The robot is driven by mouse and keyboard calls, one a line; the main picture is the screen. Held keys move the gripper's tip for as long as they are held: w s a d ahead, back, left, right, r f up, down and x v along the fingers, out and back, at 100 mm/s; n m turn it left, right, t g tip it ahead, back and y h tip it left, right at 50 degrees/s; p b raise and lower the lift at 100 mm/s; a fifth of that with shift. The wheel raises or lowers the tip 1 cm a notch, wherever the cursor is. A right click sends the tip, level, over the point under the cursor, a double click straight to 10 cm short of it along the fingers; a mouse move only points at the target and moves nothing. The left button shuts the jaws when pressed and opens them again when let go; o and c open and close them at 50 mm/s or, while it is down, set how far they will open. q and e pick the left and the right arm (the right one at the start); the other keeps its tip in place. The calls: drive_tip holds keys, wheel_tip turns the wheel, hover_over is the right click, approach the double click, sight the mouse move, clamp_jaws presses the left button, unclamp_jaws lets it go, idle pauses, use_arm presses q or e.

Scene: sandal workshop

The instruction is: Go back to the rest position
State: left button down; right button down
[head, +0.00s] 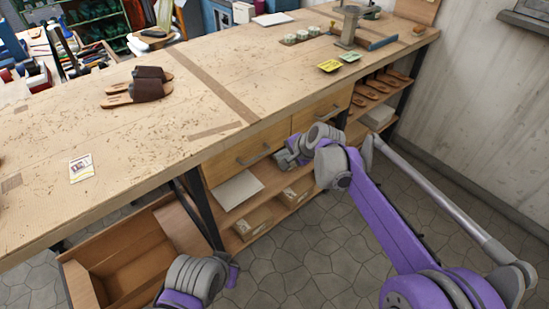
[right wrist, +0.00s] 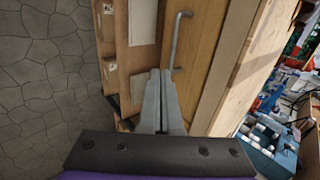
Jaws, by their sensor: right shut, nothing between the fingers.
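My right gripper (head: 285,160) is in front of the workbench's drawer fronts, below the tabletop edge. In the right wrist view its two grey fingers (right wrist: 160,78) are together with nothing between them. A metal drawer handle (right wrist: 176,42) appears just beyond and to the right of the fingertips in that view; I cannot tell whether they touch. Part of my left arm (head: 198,277) shows at the bottom of the head view, but its gripper fingers are not seen.
The workbench (head: 130,135) bears a pair of brown sandals (head: 148,88), a card (head: 81,167) and tools at the far end. Below are a drawer (head: 250,155), shelves with boxes (head: 254,222), and an open wooden crate (head: 128,258). The stone floor (head: 320,260) is clear between my arms.

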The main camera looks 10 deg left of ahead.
drive_tip(key=s+d+r+n+h+p, duration=0.2)
drive_tip(key=s+d+r, duration=0.1)
drive_tip(key=s+d, duration=0.6)
drive_tip(key=s+d+r+n+h+p, duration=0.1)
drive_tip(key=s+d+r+n+h, duration=0.15)
drive_tip(key=s+d, duration=0.7)
drive_tip(key=s+d+f+n+h+p, duration=0.2)
drive_tip(key=s+d+f, duration=0.2)
drive_tip(key=s+d, duration=0.8)
drive_tip(key=s, duration=0.2)
drive_tip(key=shift+s+d+t+p, duration=0.3)
drive_tip(key=shift+f+n, duration=0.1)
drive_tip(key=shift+n, duration=0.15)
